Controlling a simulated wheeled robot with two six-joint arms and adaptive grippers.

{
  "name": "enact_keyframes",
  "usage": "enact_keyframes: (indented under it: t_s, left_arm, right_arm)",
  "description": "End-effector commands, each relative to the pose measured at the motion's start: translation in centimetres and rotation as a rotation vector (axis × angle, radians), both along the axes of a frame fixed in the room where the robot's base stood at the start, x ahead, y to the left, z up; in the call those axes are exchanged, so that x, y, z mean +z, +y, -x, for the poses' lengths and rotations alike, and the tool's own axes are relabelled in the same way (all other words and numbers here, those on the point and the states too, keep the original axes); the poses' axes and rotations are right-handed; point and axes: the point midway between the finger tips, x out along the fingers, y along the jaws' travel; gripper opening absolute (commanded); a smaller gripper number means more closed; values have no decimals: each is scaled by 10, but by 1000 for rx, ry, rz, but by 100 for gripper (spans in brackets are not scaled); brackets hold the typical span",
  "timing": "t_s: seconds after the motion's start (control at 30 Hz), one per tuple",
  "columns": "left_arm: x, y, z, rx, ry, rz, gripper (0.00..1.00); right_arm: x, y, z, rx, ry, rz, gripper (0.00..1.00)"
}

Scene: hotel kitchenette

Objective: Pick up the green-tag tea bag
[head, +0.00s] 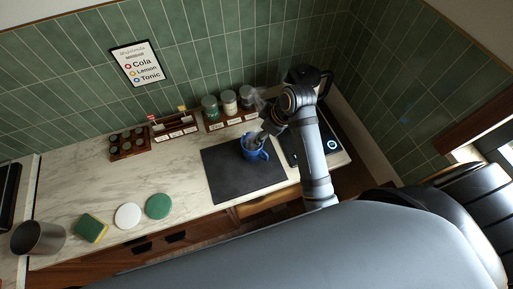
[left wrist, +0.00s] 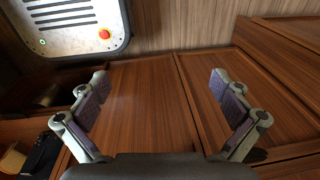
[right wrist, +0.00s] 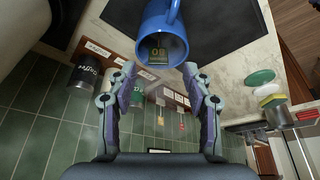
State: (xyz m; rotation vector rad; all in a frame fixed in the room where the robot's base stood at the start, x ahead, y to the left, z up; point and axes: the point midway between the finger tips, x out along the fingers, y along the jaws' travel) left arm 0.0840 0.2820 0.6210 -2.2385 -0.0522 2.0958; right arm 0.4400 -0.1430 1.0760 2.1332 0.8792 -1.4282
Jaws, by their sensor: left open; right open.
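A blue mug (head: 255,149) stands on a dark mat, with steam above it; in the right wrist view the mug (right wrist: 172,22) opens toward the camera. Inside it is a small greenish piece with lettering (right wrist: 158,55); I cannot tell for sure that it is the green-tag tea bag. A wooden rack (head: 175,131) shows a red tag (head: 152,117) and a yellow tag (head: 182,108), and no green one is visible there. My right gripper (right wrist: 160,72) is open and empty, its fingertips either side of the mug's mouth. My left gripper (left wrist: 158,85) is open and empty, facing wooden panels.
Jars (head: 229,103) stand behind the dark mat (head: 222,183). A black kettle (head: 325,78) is at the back right. A green disc (head: 158,206), a white disc (head: 127,216), a sponge (head: 91,228) and a metal cup (head: 38,238) lie front left. The counter's left middle is clear.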

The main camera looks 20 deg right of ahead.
Motion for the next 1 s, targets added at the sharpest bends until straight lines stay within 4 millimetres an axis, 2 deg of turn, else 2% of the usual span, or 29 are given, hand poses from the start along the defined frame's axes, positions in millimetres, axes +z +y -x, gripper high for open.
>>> enact_keyframes:
  t_s: [0.13,0.23,0.4,0.63,0.9,1.0]
  left_arm:
    - [11,0,-27,-1,-40,0,100]
    - [25,-1,-40,-3,-60,1,100]
    - [26,-1,-32,-2,-48,1,100]
    - [24,-3,-17,0,-25,4,100]
    - [24,-4,-19,1,-28,5,100]
    - [24,-4,-21,0,-30,5,100]
  right_arm:
    - [-7,3,-3,-1,5,-2,51]
    - [-23,8,-8,0,7,-2,51]
    - [-45,12,-14,-1,3,-1,51]
    - [-49,13,-15,-1,0,0,51]
    - [-49,13,-15,-1,3,-1,14]
    - [-49,13,-15,-1,3,-1,12]
